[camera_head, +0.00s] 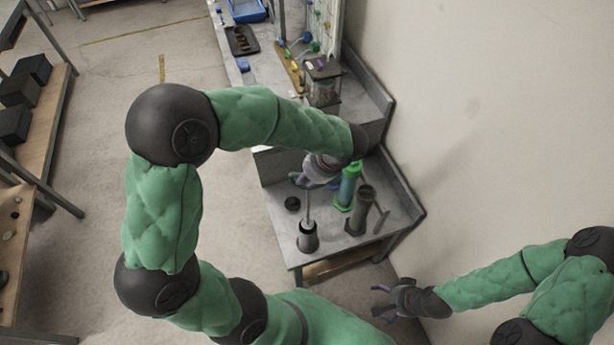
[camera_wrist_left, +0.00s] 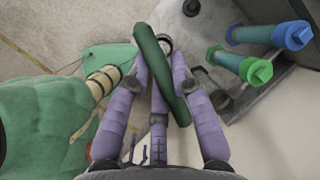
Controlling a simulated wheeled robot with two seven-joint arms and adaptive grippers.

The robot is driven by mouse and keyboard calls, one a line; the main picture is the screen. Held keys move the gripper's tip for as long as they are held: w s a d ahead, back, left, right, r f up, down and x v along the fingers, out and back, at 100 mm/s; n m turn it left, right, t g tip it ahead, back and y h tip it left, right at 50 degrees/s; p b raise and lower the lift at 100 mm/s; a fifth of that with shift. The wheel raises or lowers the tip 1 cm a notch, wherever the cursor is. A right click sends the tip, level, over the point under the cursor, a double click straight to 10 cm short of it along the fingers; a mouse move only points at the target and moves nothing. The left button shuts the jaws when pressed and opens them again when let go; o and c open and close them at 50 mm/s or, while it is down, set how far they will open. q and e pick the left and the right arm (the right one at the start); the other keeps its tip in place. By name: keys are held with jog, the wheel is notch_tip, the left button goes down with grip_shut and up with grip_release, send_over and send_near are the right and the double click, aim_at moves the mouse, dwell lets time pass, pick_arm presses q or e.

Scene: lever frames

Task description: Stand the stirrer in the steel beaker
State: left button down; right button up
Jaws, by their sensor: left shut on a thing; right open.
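The stirrer has a green handle (camera_wrist_left: 161,75) and a thin pale rod (camera_head: 308,206). My left gripper (camera_head: 303,181) is shut on the handle, which lies slantwise between its purple fingers in the left wrist view (camera_wrist_left: 160,85). The rod hangs down from the gripper toward the steel beaker (camera_head: 307,242), a small upright vessel near the table's front edge. The rod's lower end meets the beaker's mouth in the head view; whether it is inside I cannot tell. In the wrist view the handle mostly hides the beaker. My right gripper (camera_head: 383,299) is open and empty, away from the table.
A small black round thing (camera_head: 292,203) lies left of the rod. A wall rises on the right. A glass-sided container (camera_head: 323,85) stands farther back.

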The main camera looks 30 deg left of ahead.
pick_arm(q)
jog(key=b, duration=0.6)
send_over(308, 207)
jog(key=shift+a+f, duration=0.2)
jog(key=shift+f, duration=3.6)
jog(key=shift+f+b, duration=2.65)
jog(key=shift+f, duration=1.05)
jog(key=shift+f+b, duration=0.95)
jog(key=shift+f, duration=0.3)
jog(key=shift+r, duration=0.1)
